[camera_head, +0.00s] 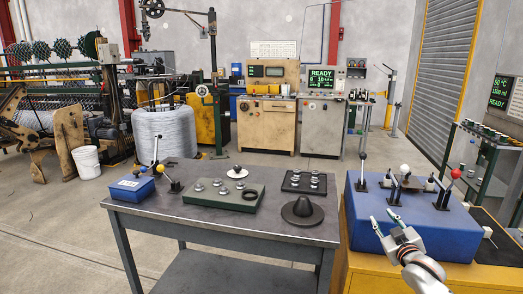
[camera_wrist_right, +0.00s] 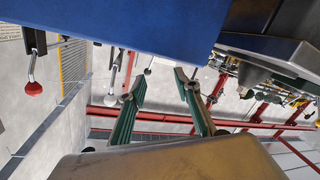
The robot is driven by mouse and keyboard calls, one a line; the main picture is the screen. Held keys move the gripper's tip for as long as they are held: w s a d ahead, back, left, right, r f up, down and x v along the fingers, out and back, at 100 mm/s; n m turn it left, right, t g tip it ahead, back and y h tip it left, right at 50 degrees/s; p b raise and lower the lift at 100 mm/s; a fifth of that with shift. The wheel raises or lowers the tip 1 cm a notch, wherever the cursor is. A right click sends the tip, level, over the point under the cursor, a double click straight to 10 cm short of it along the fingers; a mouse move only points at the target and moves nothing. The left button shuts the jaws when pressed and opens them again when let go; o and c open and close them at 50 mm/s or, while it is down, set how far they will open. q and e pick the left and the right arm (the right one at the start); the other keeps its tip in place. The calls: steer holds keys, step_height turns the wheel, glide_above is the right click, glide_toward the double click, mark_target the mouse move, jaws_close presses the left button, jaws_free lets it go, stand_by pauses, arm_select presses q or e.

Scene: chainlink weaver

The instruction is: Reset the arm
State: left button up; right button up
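My right gripper (camera_head: 381,214) reaches in from the lower right in the head view, over the left front part of the blue box (camera_head: 448,238). Its two green-lined fingers stand apart with nothing between them. The right wrist view also shows the open fingers (camera_wrist_right: 159,80), with the blue box (camera_wrist_right: 130,22) across the top of that tilted view. I cannot tell how far the fingertips are from the box. My left arm and gripper are not in view.
Levers with red (camera_head: 456,173) and white (camera_head: 405,169) knobs stand on the blue box. The grey table (camera_head: 150,208) to the left carries a green block (camera_head: 222,200), a black cone (camera_head: 303,211) and a small blue box (camera_head: 131,188). Open floor lies further left.

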steer(key=s+a+f+g+y, duration=0.1)
steer(key=s+a+f, duration=0.2)
steer(key=s+f, duration=0.25)
steer(key=s+a+f+g, duration=0.1)
steer(key=s+a+f, duration=0.25)
steer(key=f, duration=0.35)
steer(key=s+a+f+g+y, duration=0.1)
steer(key=s+a+f, duration=0.3)
steer(key=s, duration=0.7)
steer(key=s+a+f+g+y, duration=0.1)
steer(key=s+a+f, duration=0.4)
steer(key=s, duration=0.6)
steer(key=s+a+f+g+y, duration=0.1)
steer(key=s+a+f, duration=0.3)
steer(key=s, duration=0.8)
step_height(320, 180, down, 3)
steer(key=shift+a+r+m+g, duration=0.2)
steer(key=shift+a+m+g, duration=0.15)
steer(key=shift+g, duration=0.35)
steer(key=shift+w, duration=0.15)
steer(key=shift+c, duration=0.8)
